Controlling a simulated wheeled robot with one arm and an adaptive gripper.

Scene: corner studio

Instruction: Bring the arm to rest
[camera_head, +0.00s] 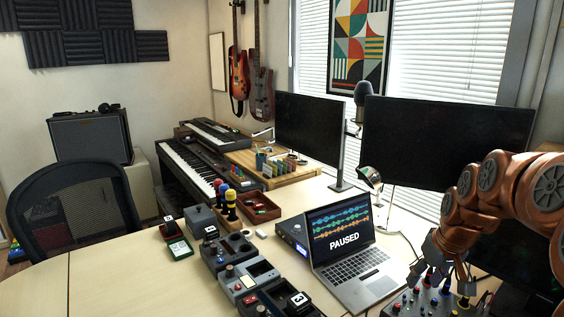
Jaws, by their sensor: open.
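My arm (497,190) reaches in from the right side of the picture, bent, with orange-brown links. My gripper (447,283) points down over a dark control box (432,300) with coloured knobs at the bottom right. The gripper is open, and I see nothing held in it. Whether its fingertips touch the box cannot be told from this view.
A laptop (345,258) reading "PAUSED" stands left of my gripper. Several pedal-like boxes (244,278) line the desk's middle. Two monitors (446,141) stand behind. The desk's left part (120,280) is clear. A black chair (75,205) stands at the left.

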